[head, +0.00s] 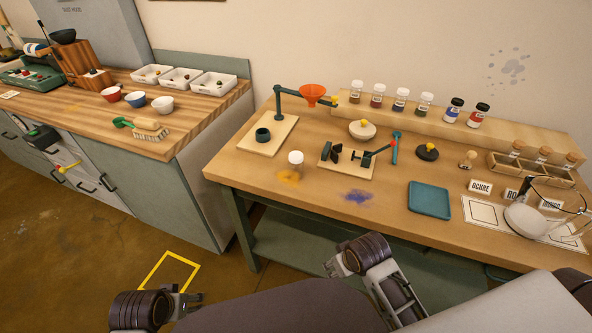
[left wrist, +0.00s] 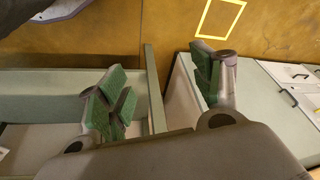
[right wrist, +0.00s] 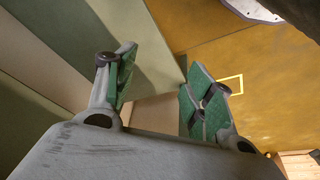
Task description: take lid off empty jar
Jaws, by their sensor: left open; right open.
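A small clear jar with a white lid (head: 296,163) stands upright on the wooden workbench, left of the middle, beside an orange powder patch. It looks empty, and the lid sits on top. My left gripper (head: 182,302) is low at the bottom left of the head view, in front of the benches and far from the jar. It is open and empty in the left wrist view (left wrist: 160,95). My right gripper (head: 340,264) is low in front of the workbench edge, apart from the jar. It is open and empty in the right wrist view (right wrist: 162,92).
Near the jar are a stand with an orange funnel (head: 312,94), a clamp board (head: 345,170) and a blue powder patch (head: 358,196). A teal tray (head: 429,200) lies to the right. Several filled jars (head: 401,99) stand on the back ledge. The workbench front edge lies before my grippers.

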